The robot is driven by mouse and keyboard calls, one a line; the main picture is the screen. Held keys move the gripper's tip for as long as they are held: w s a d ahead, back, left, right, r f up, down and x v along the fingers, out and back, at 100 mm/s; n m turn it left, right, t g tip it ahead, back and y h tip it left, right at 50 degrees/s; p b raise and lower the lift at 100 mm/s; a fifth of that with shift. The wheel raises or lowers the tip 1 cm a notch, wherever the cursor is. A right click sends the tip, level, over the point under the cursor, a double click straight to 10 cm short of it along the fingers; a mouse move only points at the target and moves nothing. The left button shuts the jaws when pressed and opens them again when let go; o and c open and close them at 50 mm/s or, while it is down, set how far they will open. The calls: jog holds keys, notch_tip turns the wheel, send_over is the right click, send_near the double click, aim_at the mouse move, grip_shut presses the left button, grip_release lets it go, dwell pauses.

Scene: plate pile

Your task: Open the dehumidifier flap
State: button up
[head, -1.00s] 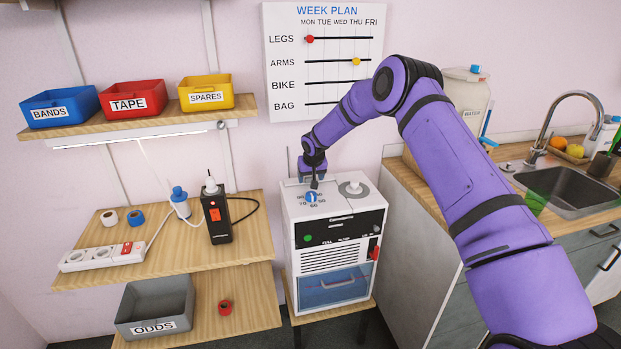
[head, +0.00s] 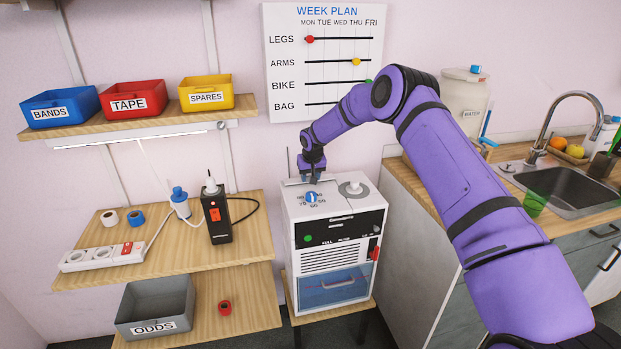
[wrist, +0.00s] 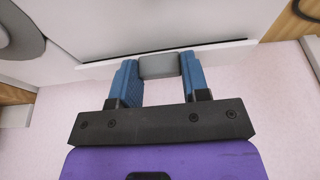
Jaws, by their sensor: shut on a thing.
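In the wrist view, my gripper's blue fingers (wrist: 160,68) are shut on a small grey tab (wrist: 159,66). The tab is at the edge of a thin white flap (wrist: 215,53), with a dark line along the flap's far side. How far the flap is raised is hard to tell. My gripper hides part of it in the head view.
A wooden shelf to the left holds a black device (head: 217,215) with a cable and a power strip (head: 100,256). The counter with the sink (head: 580,188) is to the right. A week plan board (head: 320,60) hangs on the wall behind.

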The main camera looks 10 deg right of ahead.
jog(key=shift+w+r+g, duration=0.4)
jog(key=shift+r+g, duration=0.05)
jog(key=shift+g, duration=0.55)
jog(key=o, duration=0.9)
jog(key=shift+r, duration=0.1)
jog(key=r, duration=0.4)
jog(key=s+r, duration=0.1)
jog(key=r, duration=0.2)
jog(key=shift+r, duration=0.1)
